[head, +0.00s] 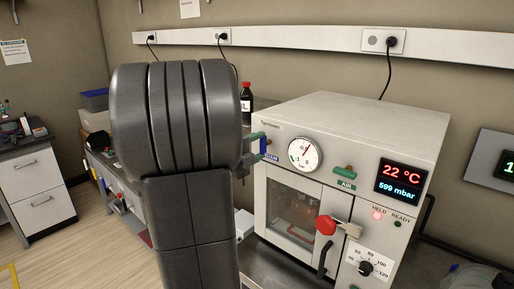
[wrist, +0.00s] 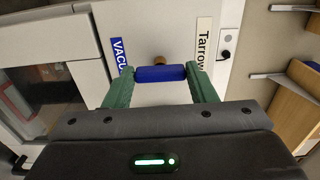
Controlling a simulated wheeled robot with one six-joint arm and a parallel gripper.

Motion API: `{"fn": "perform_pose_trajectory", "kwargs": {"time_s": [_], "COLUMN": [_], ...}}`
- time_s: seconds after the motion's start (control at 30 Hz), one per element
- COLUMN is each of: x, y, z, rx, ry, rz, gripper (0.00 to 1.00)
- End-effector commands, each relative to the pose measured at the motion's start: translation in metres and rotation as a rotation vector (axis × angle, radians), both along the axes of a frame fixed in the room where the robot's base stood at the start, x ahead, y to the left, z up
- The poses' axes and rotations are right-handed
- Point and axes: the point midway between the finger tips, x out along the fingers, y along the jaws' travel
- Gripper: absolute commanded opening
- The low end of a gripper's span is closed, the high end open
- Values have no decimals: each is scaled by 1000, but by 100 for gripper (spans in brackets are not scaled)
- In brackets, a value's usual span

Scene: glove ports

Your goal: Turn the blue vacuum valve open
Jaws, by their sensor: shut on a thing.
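The blue vacuum valve handle (wrist: 160,73) is a short blue bar on a brass stem, next to a blue label reading "VACU" (wrist: 119,55) in the wrist view. My gripper (wrist: 161,75) has its two green fingers at the two ends of the blue bar, shut on it. In the head view my gripper (head: 259,144) is at the left upper front of the white vacuum oven (head: 345,115). A bit of the blue handle (head: 263,146) shows between the fingers there; my dark arm hides the area to its left.
The oven front also has a pressure gauge (head: 304,154), a green AIR valve (head: 345,172), a red door knob (head: 326,225) and a display (head: 398,181) reading 22 °C and 599 mbar. A dark bottle with a red cap (head: 246,103) stands behind my arm.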

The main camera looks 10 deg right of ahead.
Motion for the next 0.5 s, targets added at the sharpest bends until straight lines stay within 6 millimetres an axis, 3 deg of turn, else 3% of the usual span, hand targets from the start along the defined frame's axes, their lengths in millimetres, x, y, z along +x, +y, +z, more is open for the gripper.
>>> {"fn": "perform_pose_trajectory", "kwargs": {"time_s": [0.03, 0.07, 0.13, 0.5], "x": [0, 0, 0, -2], "y": [0, 0, 0, 3], "z": [-1, -1, -1, -1], "rx": [-1, -1, -1, 0], "ry": [3, 3, 3, 0], "rz": [1, 1, 1, 1], "gripper": [28, 57, 71, 73]}}
